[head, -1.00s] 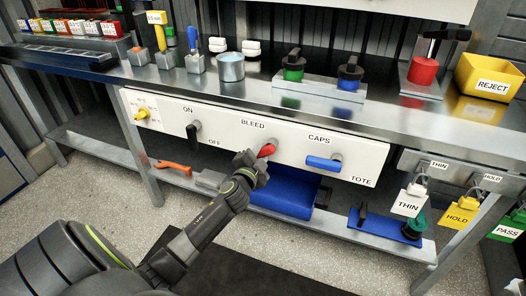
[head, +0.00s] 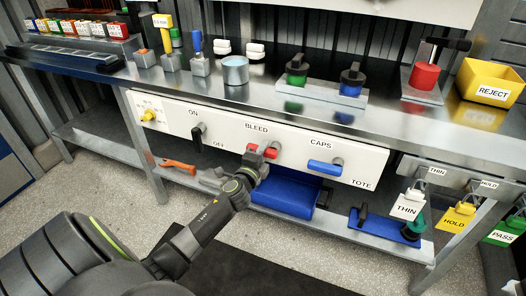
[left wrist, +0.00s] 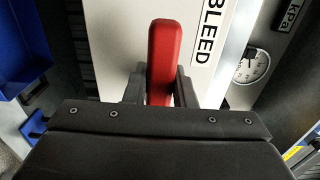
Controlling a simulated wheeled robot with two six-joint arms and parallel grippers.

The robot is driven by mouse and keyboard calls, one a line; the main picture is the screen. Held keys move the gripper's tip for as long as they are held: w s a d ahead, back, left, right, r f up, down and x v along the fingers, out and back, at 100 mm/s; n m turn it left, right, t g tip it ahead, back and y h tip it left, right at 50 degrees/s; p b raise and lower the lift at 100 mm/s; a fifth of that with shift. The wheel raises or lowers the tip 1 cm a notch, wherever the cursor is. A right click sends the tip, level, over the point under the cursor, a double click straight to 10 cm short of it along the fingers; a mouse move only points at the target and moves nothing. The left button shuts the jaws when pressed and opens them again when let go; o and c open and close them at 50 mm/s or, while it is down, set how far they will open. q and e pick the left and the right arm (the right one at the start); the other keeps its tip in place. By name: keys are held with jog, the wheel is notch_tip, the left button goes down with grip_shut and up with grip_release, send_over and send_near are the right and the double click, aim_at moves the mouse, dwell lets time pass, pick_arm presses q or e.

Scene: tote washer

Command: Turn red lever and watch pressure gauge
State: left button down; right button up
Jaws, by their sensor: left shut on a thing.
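The red lever (head: 268,152) sits on the white panel under the word BLEED and points left from its grey hub. My left gripper (head: 254,157) is at the lever's outer end, shut on it. In the left wrist view, the red lever (left wrist: 164,50) stands between the two dark fingers (left wrist: 161,88). To its right in that view is a round white pressure gauge (left wrist: 255,68) with a dark pointer; its reading is too small to tell. The gauge does not show clearly in the head view. My right gripper is not in view.
On the same panel are a black ON/OFF lever (head: 199,135) to the left and a blue CAPS lever (head: 325,167) to the right. A blue bin (head: 288,195) is below the panel. Several items stand on the steel bench top (head: 210,100) above.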

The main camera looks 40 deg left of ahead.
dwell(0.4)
pick_arm(q)
jog(key=c, duration=1.2)
grip_release()
jog(key=v, duration=1.7)
jog(key=shift+s+d+b, duration=0.2)
jog(key=shift+b, duration=0.2)
